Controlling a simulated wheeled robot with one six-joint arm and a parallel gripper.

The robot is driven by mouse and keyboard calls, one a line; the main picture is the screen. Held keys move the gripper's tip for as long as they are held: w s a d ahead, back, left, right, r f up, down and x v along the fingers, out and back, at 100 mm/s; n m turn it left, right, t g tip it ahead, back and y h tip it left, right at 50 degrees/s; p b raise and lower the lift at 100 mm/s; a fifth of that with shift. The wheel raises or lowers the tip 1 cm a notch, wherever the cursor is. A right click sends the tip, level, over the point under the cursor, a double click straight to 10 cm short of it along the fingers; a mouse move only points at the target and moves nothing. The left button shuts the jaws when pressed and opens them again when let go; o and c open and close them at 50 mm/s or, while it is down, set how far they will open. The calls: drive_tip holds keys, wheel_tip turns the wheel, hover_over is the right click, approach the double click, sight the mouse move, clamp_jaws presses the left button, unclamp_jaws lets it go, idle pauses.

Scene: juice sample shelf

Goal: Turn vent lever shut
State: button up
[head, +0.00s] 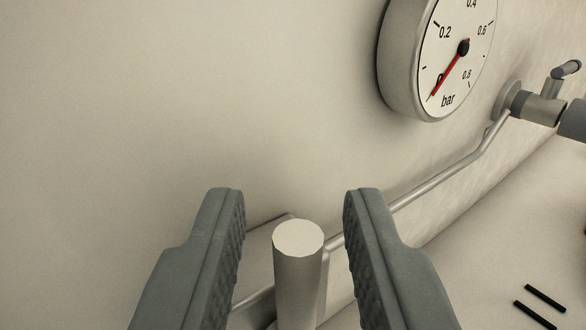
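My gripper (296,215) is open, with one dark grey ribbed finger on each side of a pale round post (298,275). The post's flat end faces the camera, and gaps show between it and both fingers. It may be the end of the vent lever; I cannot tell for sure. Behind it, a thin metal pipe (425,183) runs up and right to a valve fitting (540,106) on the wall, which carries a small lever-like handle (566,69). The lower part of the post is cut off by the picture's bottom edge.
A round pressure gauge (455,75) marked "bar" is on the wall at upper right, its red needle near 0. Two short black bars (540,307) lie on the pale surface at lower right. The wall at left is bare.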

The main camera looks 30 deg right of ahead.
drive_tip(key=shift+w+d, duration=0.25)
drive_tip(key=shift+w, duration=0.05)
drive_tip(key=shift+c, duration=0.4)
clamp_jaws()
